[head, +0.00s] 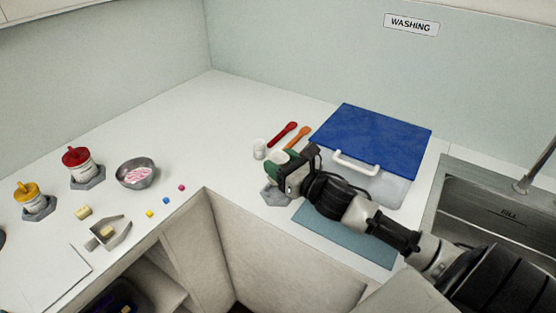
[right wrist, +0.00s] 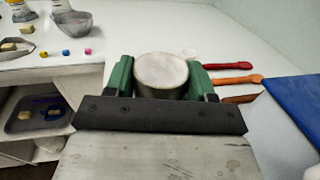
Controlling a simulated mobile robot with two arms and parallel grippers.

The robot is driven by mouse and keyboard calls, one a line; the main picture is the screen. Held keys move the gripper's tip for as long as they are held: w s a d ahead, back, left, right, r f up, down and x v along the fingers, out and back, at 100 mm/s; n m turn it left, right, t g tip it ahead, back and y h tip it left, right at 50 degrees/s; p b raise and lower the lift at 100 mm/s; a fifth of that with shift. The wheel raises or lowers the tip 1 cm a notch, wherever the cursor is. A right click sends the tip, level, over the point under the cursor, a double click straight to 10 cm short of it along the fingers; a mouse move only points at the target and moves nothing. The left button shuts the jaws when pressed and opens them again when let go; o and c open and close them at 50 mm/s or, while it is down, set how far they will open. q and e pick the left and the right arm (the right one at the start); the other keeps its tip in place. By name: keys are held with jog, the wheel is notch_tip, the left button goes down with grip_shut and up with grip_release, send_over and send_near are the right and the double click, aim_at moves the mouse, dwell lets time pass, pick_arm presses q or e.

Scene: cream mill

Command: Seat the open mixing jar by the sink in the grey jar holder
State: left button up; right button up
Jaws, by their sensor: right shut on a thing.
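The open mixing jar (right wrist: 162,75) is between the green fingers of my right gripper (head: 283,168); its round mouth shows pale in the right wrist view. In the head view only a pale bit of the jar (head: 278,157) shows past the fingers. My right gripper is shut on the jar, which looks upright. The grey jar holder (head: 272,195) is on the counter directly below the gripper, partly covered by it. I cannot tell whether the jar's base is inside the holder or above it. My left gripper is not in view.
A blue-lidded box (head: 372,136) stands behind my right arm, and a blue-grey mat (head: 350,240) lies under the arm. A small white cup (head: 260,149), red spatula (head: 283,134) and orange spatula (head: 299,138) lie behind. The sink (head: 490,205) is at right.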

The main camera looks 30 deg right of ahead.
jog(key=shift+w+f+b, duration=0.1)
jog(key=shift+f+b, duration=0.2)
jog(key=shift+f, duration=0.3)
jog(key=shift+w+f+b, duration=0.1)
jog(key=shift+f+b, duration=0.2)
jog(key=shift+f, duration=0.05)
jog(key=shift+f+b, duration=0.8)
jog(key=shift+f, duration=0.45)
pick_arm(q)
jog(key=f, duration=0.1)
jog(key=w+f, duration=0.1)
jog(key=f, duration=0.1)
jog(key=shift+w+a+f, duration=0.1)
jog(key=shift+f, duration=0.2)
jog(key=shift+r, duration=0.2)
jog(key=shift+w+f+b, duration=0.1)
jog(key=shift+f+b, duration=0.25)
pick_arm(e)
jog(key=shift+f, duration=0.6)
jog(key=o, duration=1)
